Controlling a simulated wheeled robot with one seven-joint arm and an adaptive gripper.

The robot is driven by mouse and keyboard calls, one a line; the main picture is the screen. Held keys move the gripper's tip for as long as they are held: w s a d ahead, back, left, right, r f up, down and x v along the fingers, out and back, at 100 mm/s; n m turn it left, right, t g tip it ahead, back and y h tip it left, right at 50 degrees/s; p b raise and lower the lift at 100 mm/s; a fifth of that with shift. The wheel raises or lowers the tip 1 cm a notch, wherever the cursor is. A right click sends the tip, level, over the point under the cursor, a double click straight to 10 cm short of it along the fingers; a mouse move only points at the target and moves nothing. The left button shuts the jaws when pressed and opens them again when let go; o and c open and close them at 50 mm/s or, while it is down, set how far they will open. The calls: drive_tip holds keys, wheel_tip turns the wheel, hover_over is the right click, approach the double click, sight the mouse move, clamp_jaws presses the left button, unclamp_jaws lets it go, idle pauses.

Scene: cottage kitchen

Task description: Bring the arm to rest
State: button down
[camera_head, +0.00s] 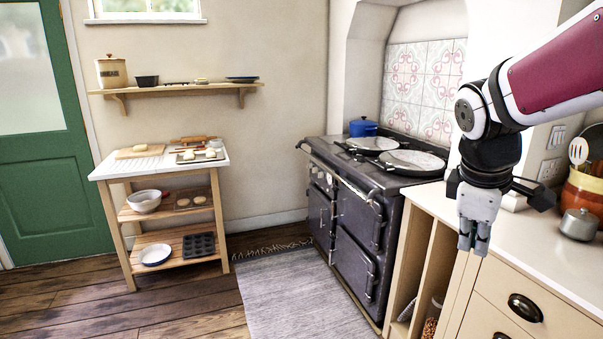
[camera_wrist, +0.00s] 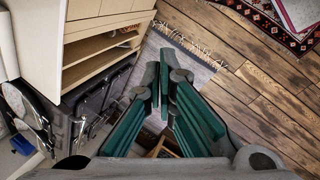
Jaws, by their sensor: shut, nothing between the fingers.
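My arm reaches in from the upper right of the head view, in maroon and white. My gripper (camera_head: 473,247) hangs from it, fingers pointing down, in front of the cream counter (camera_head: 556,232). Its fingers are together with nothing between them. In the wrist view the gripper (camera_wrist: 165,75) shows green finger pads closing toward their tips, above the floor and grey rug. It appears apart from the counter, though the exact gap cannot be told.
A dark range cooker (camera_head: 345,205) stands left of the counter. A small lidded pot (camera_head: 578,225) and an orange utensil crock (camera_head: 583,190) sit on the countertop at right. A wooden trolley (camera_head: 128,215) stands by the far wall. The grey rug (camera_head: 295,295) and wooden floor are clear.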

drive_tip(key=s+a+m+y+p, duration=0.1)
drive_tip(key=s+a+m, duration=0.2)
drive_tip(key=s, duration=0.4)
drive_tip(key=s+a+r+m+t+y+p, duration=0.1)
drive_tip(key=s+a+m, duration=0.2)
drive_tip(key=s, duration=0.4)
drive_tip(key=s+a+r+m+y+p, duration=0.1)
drive_tip(key=s+a+m+p, duration=0.1)
drive_tip(key=s, duration=0.6)
drive_tip(key=shift+a+m, duration=0.6)
drive_tip(key=shift+m, duration=0.2)
drive_tip(key=shift+s, duration=0.1)
